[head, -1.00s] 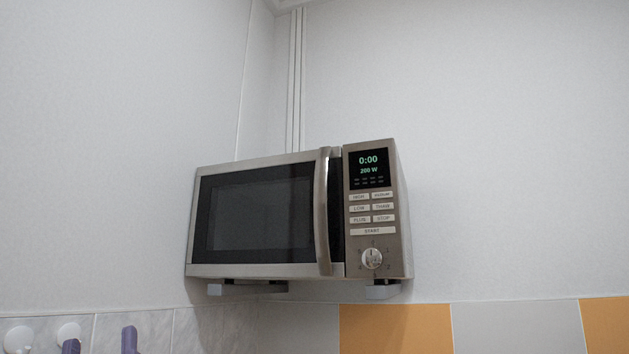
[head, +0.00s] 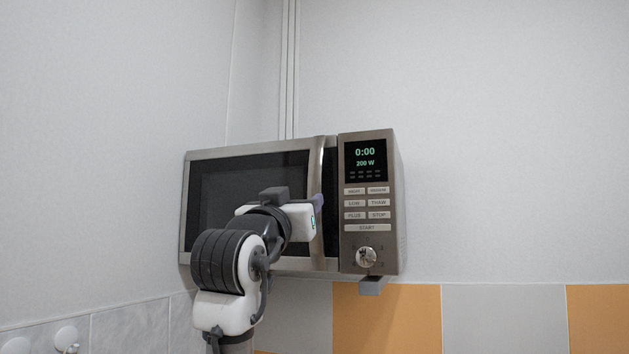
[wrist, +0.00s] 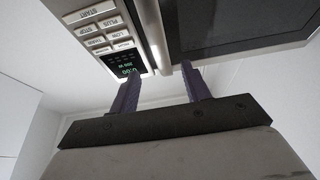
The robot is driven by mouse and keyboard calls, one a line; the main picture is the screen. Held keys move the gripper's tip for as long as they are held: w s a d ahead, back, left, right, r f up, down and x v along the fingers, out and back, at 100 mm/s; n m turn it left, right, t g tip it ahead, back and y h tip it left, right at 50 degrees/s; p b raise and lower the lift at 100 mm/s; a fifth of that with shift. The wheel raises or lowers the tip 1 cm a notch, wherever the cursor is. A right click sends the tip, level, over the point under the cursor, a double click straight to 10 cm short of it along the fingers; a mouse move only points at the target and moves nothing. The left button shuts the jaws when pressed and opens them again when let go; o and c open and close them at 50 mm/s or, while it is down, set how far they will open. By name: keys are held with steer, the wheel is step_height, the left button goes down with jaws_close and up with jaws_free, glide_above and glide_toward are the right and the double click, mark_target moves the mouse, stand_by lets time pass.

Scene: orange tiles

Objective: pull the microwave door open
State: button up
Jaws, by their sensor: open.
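The silver microwave (head: 398,215) is mounted in the corner with its dark-windowed door (head: 215,180) shut. The vertical bar handle (head: 317,160) is at the right edge of the door, beside the control panel. My gripper (head: 318,200) is in front of the handle at about mid-height, and my wrist hides part of the door. In the wrist view the two purple fingers of my gripper (wrist: 160,74) are open, and the handle (wrist: 152,30) lies between them in the picture. I cannot tell if either finger touches it. The jaws hold nothing.
The control panel (head: 367,200) with display, buttons and knob is just right of the handle. White walls stand behind and to the left. Orange and grey tiles (head: 387,318) run below. White wall hooks (head: 66,336) are at the lower left. The space in front of the door's left part is partly filled by my arm.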

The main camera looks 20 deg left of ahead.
mark_target(314, 190)
steer(key=p+x, duration=0.3)
steer(key=x, duration=0.5)
steer(key=shift+w+r+p, duration=0.1)
steer(key=shift+r+p, duration=0.1)
steer(key=shift+p, duration=0.1)
steer(key=shift+w+r, duration=0.15)
steer(key=shift+w, duration=0.5)
steer(key=shift+c, duration=0.2)
jaws_close()
